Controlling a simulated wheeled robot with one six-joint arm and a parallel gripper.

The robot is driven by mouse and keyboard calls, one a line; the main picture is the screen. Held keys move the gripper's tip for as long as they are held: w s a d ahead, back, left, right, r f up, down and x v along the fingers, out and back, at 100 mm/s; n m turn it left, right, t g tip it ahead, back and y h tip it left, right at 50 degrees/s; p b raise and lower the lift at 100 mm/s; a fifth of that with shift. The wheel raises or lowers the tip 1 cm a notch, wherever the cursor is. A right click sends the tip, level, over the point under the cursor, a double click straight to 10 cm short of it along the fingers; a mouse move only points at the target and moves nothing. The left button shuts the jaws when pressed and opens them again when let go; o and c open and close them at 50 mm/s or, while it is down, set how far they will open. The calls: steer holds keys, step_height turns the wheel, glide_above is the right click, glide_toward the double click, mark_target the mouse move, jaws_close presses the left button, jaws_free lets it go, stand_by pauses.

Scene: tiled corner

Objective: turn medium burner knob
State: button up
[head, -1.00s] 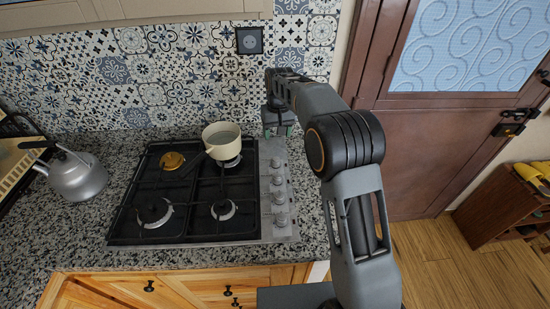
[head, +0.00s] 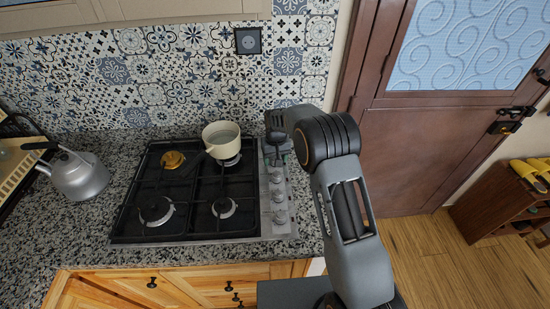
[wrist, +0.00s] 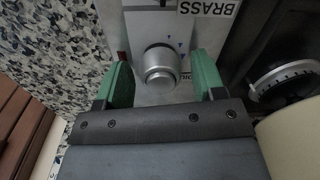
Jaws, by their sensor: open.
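A silver round knob (wrist: 160,68) sits on the steel control strip (wrist: 145,25) in the wrist view. My gripper (wrist: 164,80) is open, with one green finger on each side of this knob. I see gaps between the knob and both fingers. In the head view my gripper (head: 278,148) is over the far end of the stove's knob strip (head: 266,225) and hides the knob there. Several other knobs (head: 280,197) run down the strip towards the front. I cannot tell from labels which knob is the medium one.
The black gas stove (head: 190,215) carries a cream pot (head: 222,150) on its far right burner, close left of my gripper. A brass burner cap (head: 172,159) is at far left. A kettle (head: 80,175) stands left. Granite counter (head: 50,235) lies around the stove.

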steer(key=c, duration=0.9)
steer(key=shift+f+n+b, duration=0.1)
steer(key=shift+n+b, duration=0.2)
steer(key=shift+n, duration=0.1)
steer(key=shift+n+b, duration=0.4)
steer(key=shift+n, duration=0.2)
steer(key=n+b, duration=0.1)
steer(key=n, duration=0.2)
steer(key=n+b, duration=0.1)
steer(key=n, duration=0.4)
steer(key=shift+a+n+b, duration=0.1)
steer(key=shift+n+b, duration=0.2)
steer(key=shift+b, duration=0.1)
steer(key=shift+n, duration=0.3)
